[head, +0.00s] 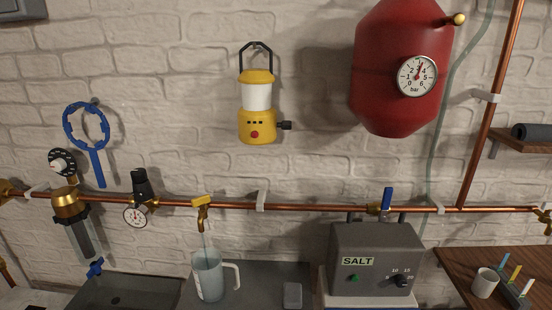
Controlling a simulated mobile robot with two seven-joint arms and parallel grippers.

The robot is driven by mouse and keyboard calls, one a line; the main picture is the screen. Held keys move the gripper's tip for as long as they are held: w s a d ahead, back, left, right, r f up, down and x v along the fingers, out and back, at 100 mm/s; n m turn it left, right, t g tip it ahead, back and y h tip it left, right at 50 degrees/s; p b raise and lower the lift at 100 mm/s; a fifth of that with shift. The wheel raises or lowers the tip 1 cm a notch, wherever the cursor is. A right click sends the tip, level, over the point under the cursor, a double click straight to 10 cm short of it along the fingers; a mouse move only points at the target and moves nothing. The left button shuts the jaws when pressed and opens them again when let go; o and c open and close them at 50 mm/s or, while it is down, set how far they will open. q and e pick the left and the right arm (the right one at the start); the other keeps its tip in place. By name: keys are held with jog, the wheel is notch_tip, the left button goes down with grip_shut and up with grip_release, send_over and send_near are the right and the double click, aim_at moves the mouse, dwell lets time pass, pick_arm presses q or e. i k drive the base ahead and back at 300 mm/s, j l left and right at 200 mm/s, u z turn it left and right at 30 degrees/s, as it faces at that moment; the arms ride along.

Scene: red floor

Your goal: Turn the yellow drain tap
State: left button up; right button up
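The yellow drain tap (202,201) has a yellow handle on a brass body, fixed to the copper pipe (310,208) that runs along the brick wall. Its handle lies roughly along the pipe, slightly tilted. A clear jug (208,278) with a pale handle stands below the tap and seems to hold bluish liquid. A faint, pale vertical strand shows between tap and jug; I cannot tell whether it is water or a tube. Neither of my grippers is in view.
A blue-handled valve (386,200) and a pressure gauge (136,214) sit on the same pipe. A filter housing (75,220) hangs left. A grey SALT box (377,262) stands right of the jug. A yellow lantern (257,110) hangs above. The space before the tap looks clear.

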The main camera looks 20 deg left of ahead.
aim_at(201, 202)
jog(key=u, duration=1)
